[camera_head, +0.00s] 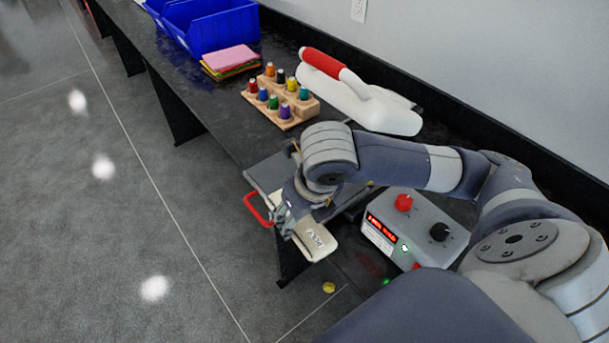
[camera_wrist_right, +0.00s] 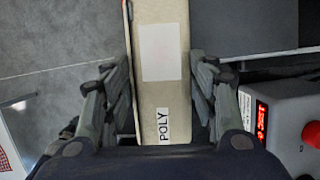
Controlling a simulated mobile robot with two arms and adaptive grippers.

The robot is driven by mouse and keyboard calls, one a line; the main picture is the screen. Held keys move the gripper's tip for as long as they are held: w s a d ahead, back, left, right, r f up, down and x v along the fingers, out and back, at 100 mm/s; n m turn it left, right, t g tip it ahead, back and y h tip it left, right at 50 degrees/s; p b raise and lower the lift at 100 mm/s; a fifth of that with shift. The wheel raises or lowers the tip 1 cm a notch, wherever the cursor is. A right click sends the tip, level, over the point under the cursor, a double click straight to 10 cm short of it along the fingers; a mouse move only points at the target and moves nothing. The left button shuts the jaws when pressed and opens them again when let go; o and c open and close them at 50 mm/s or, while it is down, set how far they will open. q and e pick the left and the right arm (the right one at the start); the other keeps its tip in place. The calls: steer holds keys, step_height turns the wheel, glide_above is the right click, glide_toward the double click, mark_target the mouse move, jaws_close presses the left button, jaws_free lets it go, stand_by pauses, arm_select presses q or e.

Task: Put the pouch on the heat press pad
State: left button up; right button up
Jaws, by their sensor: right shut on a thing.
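The pouch (camera_head: 316,239) is flat and beige with a "POLY" label. My right gripper (camera_head: 287,218) is shut on it, and the pouch sticks out toward the front edge of the bench. In the right wrist view the pouch (camera_wrist_right: 177,94) lies between the two fingers of my right gripper (camera_wrist_right: 164,74), with a white patch on its face. The heat press pad (camera_head: 265,174) is a dark grey plate, partly hidden behind my right gripper. A grey plate (camera_wrist_right: 245,25) to the right of the pouch in the wrist view seems to be the pad. My left gripper is not seen.
A grey control box (camera_head: 415,232) with knobs and a red display stands right of the pouch. A red handle (camera_head: 256,209) sits at the bench's front edge.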

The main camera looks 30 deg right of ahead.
steer(key=m, duration=0.2)
steer(key=m+h, duration=0.1)
steer(key=shift+w+d+r, duration=0.1)
steer(key=shift+d+r, duration=0.15)
steer(key=shift+r, duration=0.1)
steer(key=shift+w+d+m, duration=0.15)
steer(key=shift+m, duration=0.15)
steer(key=w+d+p, duration=0.1)
steer(key=w+d, duration=0.2)
steer(key=w, duration=0.1)
steer(key=w+d+f+p, duration=0.1)
steer(key=w+d+p, duration=0.1)
steer(key=w+d, duration=0.1)
steer(key=w+d+p, duration=0.1)
steer(key=w+d, duration=0.2)
steer(key=w, duration=0.2)
steer(key=shift+w+d+f, duration=0.1)
steer(key=shift+w+f, duration=0.15)
step_height(320, 180, down, 3)
steer(key=shift+r+p, duration=0.2)
steer(key=shift+p, duration=0.65)
steer(key=shift+f, duration=0.5)
steer(key=o, duration=1)
